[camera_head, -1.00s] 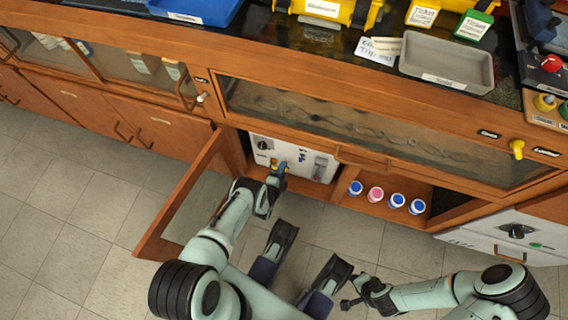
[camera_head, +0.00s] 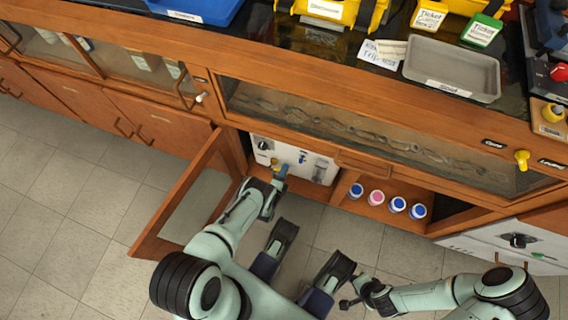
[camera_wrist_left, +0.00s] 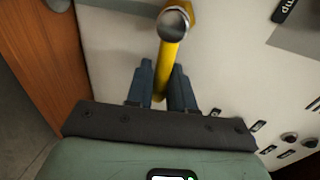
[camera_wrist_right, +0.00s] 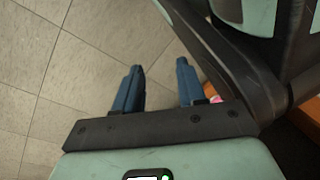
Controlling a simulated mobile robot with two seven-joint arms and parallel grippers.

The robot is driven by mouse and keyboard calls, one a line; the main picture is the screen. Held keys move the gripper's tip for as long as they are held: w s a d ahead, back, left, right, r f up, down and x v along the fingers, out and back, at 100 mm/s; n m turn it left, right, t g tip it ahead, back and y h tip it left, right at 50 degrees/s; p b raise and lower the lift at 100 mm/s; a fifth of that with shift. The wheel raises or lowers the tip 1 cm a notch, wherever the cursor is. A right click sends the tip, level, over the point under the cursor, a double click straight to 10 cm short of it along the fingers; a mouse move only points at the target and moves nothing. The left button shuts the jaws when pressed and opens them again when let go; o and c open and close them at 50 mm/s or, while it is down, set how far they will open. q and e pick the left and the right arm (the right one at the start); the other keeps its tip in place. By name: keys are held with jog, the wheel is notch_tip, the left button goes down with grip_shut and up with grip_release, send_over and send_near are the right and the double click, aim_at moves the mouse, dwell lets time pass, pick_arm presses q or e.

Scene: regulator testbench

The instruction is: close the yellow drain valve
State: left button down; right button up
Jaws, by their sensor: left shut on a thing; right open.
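The yellow drain valve handle (camera_wrist_left: 170,62) is a yellow bar with a round metal end, on the white panel (camera_head: 313,165) inside the open cabinet. In the left wrist view it lies between the two dark fingers of my left gripper (camera_wrist_left: 161,80), which is shut on it. In the head view, my left gripper (camera_head: 280,173) reaches the panel and mostly hides the handle; a small yellow spot shows beside the fingers. My right gripper (camera_wrist_right: 159,72) is open and empty above the floor, away from the valve; it also shows in the head view (camera_head: 346,303).
An open wooden door (camera_head: 181,196) stands just left of my left arm. Blue-capped and pink-capped bottles (camera_head: 376,197) stand on the cabinet shelf to the right. A grey tray (camera_head: 450,68) and yellow bins (camera_head: 337,12) are on the bench top. The tiled floor (camera_head: 95,200) at left is clear.

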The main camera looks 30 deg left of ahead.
pick_arm(q)
jog(key=shift+s+a+f, duration=0.1)
jog(key=shift+s, duration=0.05)
jog(key=c, duration=1.1)
grip_release()
jog(key=p+v, duration=0.4)
jog(key=v, duration=0.9)
jog(key=shift+s, duration=0.15)
pick_arm(e)
jog(key=w+a+r+t, duration=0.1)
jog(key=w+a+r, duration=0.1)
jog(key=w+r, duration=0.2)
notch_tip(320, 180, up, 3)
jog(key=shift+w+n+t, duration=0.3)
jog(key=shift+w+t, duration=0.1)
